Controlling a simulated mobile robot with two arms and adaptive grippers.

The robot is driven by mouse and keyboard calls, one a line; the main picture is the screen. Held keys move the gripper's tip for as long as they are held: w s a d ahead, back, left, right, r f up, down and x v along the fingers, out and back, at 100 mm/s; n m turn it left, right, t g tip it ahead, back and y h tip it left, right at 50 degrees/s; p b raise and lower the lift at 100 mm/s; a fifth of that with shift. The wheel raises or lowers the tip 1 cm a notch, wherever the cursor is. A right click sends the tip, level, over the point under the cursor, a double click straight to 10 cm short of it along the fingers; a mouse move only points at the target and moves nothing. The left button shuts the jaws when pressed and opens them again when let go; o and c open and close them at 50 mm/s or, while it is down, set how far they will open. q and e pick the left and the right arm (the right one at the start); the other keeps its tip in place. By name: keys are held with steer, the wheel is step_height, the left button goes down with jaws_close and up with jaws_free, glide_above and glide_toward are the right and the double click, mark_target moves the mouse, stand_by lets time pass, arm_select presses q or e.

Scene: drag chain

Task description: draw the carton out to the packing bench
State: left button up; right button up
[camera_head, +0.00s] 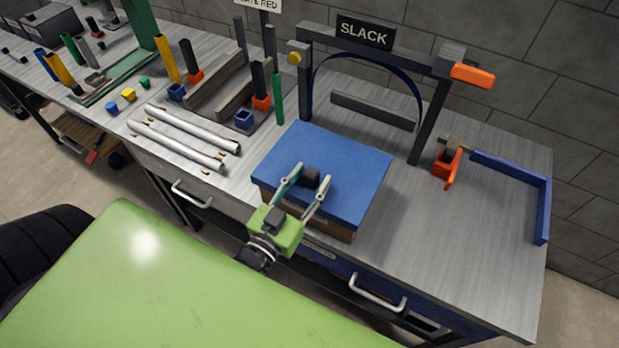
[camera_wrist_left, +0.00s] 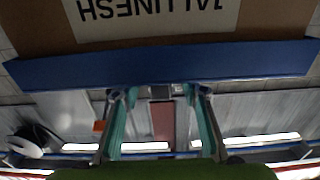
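The carton is a brown box with a flat blue lid (camera_head: 345,160), standing on the grey bench in front of the SLACK frame. A strip of its brown side (camera_head: 335,227) shows below the lid. A black knob (camera_head: 311,177) stands on the lid. My left gripper (camera_head: 312,174) is open over the lid's near part, its fingers spread on either side of the knob. I cannot tell whether they touch it. In the left wrist view, the lid's blue edge (camera_wrist_left: 160,65) and the labelled brown side (camera_wrist_left: 270,18) fill the top, beyond the open fingers. My right gripper is not in view.
The SLACK frame (camera_head: 365,34) spans the bench behind the carton. An orange clamp (camera_head: 447,166) and blue angled bar (camera_head: 543,205) are at right. White tubes (camera_head: 178,145) and coloured posts are at left. The bench (camera_head: 460,235) right of the carton is clear.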

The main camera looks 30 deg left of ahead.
arm_select(q)
steer(key=shift+s, duration=0.1)
steer(key=s, duration=1.1)
steer(key=shift+s+a, duration=0.25)
steer(key=shift+s, duration=0.15)
steer(key=s+d+f+g, duration=0.1)
steer(key=s+f+g, duration=0.15)
steer(key=f, duration=0.95)
steer(key=s+d+f+m+g, duration=0.1)
steer(key=s+f+g, duration=0.15)
steer(key=f, duration=0.85)
steer(key=s+d+f+g, duration=0.15)
steer(key=f+g, duration=0.25)
steer(key=f, duration=0.8)
steer(key=s+a+f+g, duration=0.3)
steer(key=s+f+g, duration=0.1)
steer(key=s+f, duration=0.5)
steer(key=s+a+f+m+g+b, duration=0.1)
steer(key=s+f+g, duration=0.3)
steer(key=s+f, duration=0.5)
steer(key=shift+s+a+y, duration=0.15)
steer(key=shift+a+y, duration=0.15)
steer(key=shift+a, duration=0.6)
